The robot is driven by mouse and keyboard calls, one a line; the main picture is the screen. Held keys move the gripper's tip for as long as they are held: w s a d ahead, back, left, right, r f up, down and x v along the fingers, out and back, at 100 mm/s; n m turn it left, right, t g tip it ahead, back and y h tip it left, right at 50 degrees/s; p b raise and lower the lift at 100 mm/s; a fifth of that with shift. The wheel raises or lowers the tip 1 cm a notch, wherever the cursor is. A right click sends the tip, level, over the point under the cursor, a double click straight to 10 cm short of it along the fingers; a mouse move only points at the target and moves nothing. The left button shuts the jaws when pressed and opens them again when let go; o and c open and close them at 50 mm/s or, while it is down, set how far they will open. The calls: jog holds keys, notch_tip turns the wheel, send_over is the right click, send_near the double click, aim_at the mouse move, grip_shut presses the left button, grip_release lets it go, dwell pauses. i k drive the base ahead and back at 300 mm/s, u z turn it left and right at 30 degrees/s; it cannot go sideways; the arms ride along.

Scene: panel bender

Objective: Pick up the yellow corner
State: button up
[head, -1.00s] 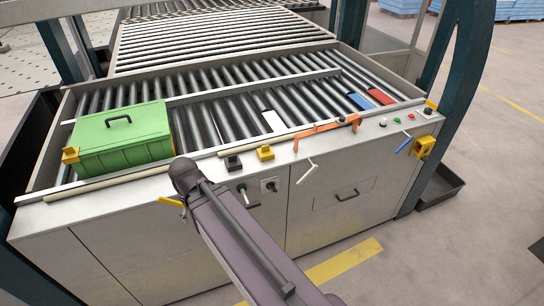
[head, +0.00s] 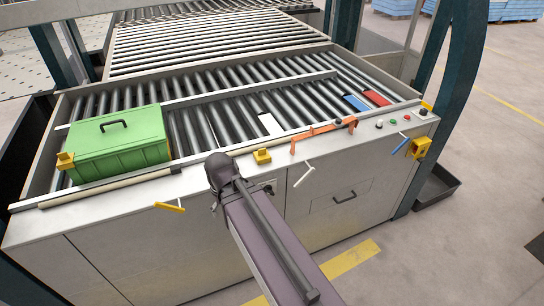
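A small yellow corner-like block (head: 262,156) sits on the front ledge of the machine, just right of the end of my arm. A second yellow block (head: 65,161) is at the left front corner of the green case. A small yellow piece (head: 427,105) sits at the ledge's right end. I cannot tell which of these is the yellow corner. My arm's end is over the ledge, a little left of the middle yellow block. My gripper's fingers are hidden by the wrist, so their opening does not show.
The green case (head: 120,144) stands on the rollers at left. An orange tool (head: 318,133) lies on the ledge right of the yellow block. White, blue and red pieces lie among the rollers. Handles stick out of the front panel, including a yellow handle (head: 170,207).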

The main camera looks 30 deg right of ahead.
aim_at(262, 155)
jog(key=z, duration=1.5)
jog(key=k, duration=0.7)
jog(key=u, duration=0.7)
jog(key=i, duration=1.05)
jog(key=u, duration=0.05)
